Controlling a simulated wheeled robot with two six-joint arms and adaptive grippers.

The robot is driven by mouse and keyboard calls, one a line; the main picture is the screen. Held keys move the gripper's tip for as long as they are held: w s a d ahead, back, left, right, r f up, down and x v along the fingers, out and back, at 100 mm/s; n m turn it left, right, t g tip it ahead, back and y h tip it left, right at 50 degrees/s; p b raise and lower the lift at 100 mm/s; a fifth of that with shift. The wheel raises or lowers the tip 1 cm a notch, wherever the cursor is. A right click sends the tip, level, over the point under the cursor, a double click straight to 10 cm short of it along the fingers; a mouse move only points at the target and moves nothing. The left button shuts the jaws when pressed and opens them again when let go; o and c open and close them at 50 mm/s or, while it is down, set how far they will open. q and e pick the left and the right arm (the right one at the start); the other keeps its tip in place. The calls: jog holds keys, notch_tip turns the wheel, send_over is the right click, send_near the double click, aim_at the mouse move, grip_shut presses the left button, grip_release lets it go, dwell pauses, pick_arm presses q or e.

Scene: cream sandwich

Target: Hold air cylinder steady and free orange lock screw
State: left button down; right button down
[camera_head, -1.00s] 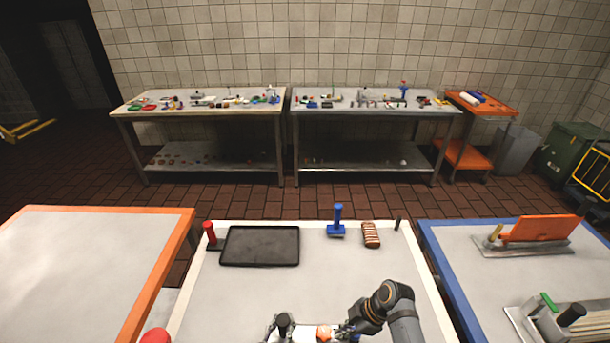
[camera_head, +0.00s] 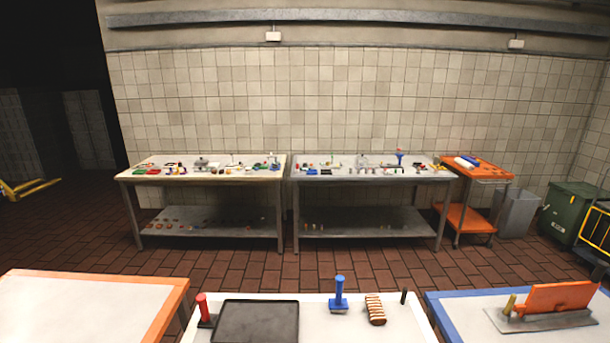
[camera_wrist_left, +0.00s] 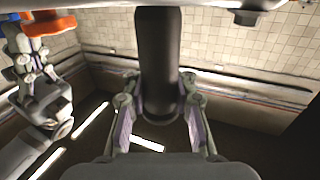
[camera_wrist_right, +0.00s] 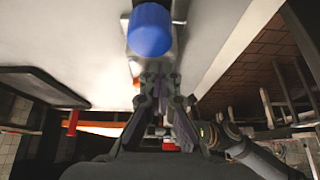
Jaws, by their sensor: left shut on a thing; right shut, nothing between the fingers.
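In the left wrist view my left gripper (camera_wrist_left: 158,88) is shut on a thick black cylinder (camera_wrist_left: 158,45), one finger on each side. Its upper end meets a pale surface at the top edge. An orange part (camera_wrist_left: 46,25) shows at upper left there, with a blue part beside it. My right gripper (camera_wrist_left: 28,48) is just below the orange part; I cannot tell if they touch. In the right wrist view my right gripper (camera_wrist_right: 157,74) is shut and empty, close to a blue rounded knob (camera_wrist_right: 150,30). The head view shows neither gripper nor the held cylinder.
In the head view a dark tray (camera_head: 257,322), a red-handled tool (camera_head: 203,310), a blue-handled tool (camera_head: 339,296) and a brown striped item (camera_head: 376,309) are on the near white table. Orange-edged and blue-edged tables flank it. Cluttered benches (camera_head: 205,170) stand by the wall.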

jog(key=shift+w+a, duration=0.1)
jog(key=shift+w, duration=0.1)
jog(key=shift+w, duration=1)
jog(key=shift+w, duration=0.35)
dwell(0.4)
notch_tip(320, 180, up, 6)
jog(key=shift+d, duration=0.35)
dwell(0.3)
jog(key=shift+w, duration=0.1)
